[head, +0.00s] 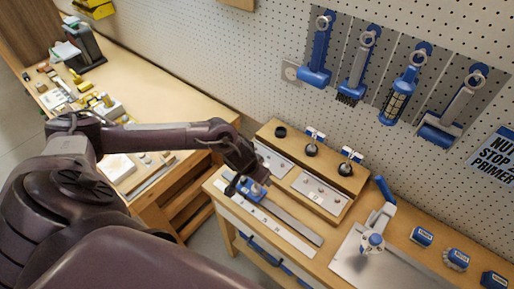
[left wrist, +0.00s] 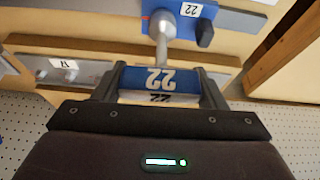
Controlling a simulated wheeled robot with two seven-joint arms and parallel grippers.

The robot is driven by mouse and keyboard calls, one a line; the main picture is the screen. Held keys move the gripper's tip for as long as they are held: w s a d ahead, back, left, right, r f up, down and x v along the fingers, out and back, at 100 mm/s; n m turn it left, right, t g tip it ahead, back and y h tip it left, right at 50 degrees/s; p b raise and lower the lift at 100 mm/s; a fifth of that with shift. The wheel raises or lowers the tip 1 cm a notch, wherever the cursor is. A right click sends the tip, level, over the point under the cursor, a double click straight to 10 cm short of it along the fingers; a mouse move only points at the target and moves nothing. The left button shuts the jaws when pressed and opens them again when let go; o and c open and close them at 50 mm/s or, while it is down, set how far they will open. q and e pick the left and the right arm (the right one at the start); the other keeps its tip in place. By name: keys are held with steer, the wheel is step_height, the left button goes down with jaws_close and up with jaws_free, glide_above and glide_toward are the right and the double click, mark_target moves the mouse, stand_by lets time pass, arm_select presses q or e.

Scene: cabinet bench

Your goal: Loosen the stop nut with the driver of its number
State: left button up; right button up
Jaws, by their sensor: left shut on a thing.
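The driver's grey shaft (left wrist: 161,40) runs to a blue stop block (left wrist: 183,12) with a label 22 and a black knob (left wrist: 204,34). The nut itself is hidden at the shaft's end, so I cannot tell whether the driver is seated on it. In the head view my left gripper (head: 240,180) is over the blue stop block (head: 252,194) on a metal rail (head: 290,222). My right gripper is not in view.
Two more drivers (head: 314,137) (head: 350,156) stand in a wooden rack (head: 335,180) behind the rail; its left holder (head: 280,132) is empty. A blue-handled press (head: 375,235) stands to the right. Blue tools (head: 319,55) hang on the pegboard. Small blue blocks (head: 422,237) lie at the right.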

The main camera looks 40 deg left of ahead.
arm_select(q)
steer(key=shift+r, duration=1.95)
